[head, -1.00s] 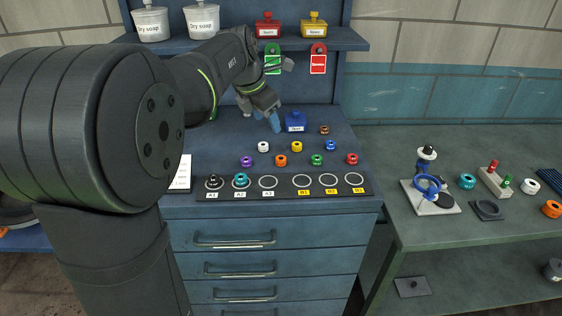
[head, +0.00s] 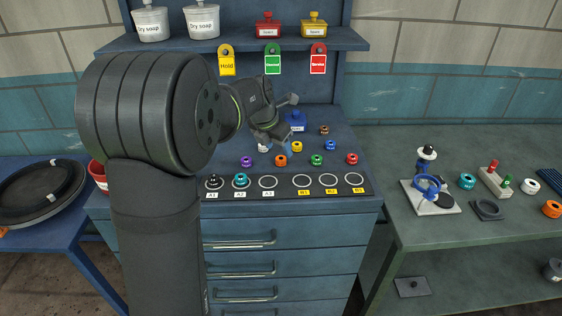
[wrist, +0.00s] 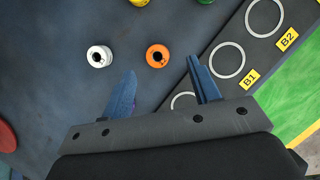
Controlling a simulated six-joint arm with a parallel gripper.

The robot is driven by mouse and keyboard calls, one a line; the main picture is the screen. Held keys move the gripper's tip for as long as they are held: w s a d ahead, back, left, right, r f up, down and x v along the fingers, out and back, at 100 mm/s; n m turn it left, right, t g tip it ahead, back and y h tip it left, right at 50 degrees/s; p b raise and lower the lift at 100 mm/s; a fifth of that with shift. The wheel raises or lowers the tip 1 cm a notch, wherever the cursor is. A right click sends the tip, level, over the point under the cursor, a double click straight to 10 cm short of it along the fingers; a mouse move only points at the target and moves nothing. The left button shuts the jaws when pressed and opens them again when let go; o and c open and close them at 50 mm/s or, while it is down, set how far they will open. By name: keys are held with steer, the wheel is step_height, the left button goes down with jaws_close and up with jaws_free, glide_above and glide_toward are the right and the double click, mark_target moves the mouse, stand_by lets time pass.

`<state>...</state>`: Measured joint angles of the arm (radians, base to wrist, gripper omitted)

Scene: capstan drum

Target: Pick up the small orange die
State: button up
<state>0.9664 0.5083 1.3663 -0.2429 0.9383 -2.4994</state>
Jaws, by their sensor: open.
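The small orange die (head: 281,160) is a ring-like piece with a dark centre, lying on the blue bench top in front of the yellow die. In the wrist view the orange die (wrist: 158,56) appears between and just beyond my two blue fingertips. My gripper (wrist: 162,67) is open and empty, with the die apart from both fingers.
Purple (head: 246,161), green (head: 316,160), yellow (head: 297,147) and white (wrist: 99,56) dies lie close around. A black strip with ringed spots (head: 268,182) runs along the front edge. A blue box (head: 296,121) stands behind.

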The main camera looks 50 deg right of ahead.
mark_target(281, 158)
steer(key=shift+w+x, duration=0.2)
steer(key=shift+x, duration=2.45)
steer(key=shift+a, duration=0.2)
steer(key=c, duration=1.2)
steer(key=shift+o, duration=0.2)
steer(key=shift+r, duration=0.1)
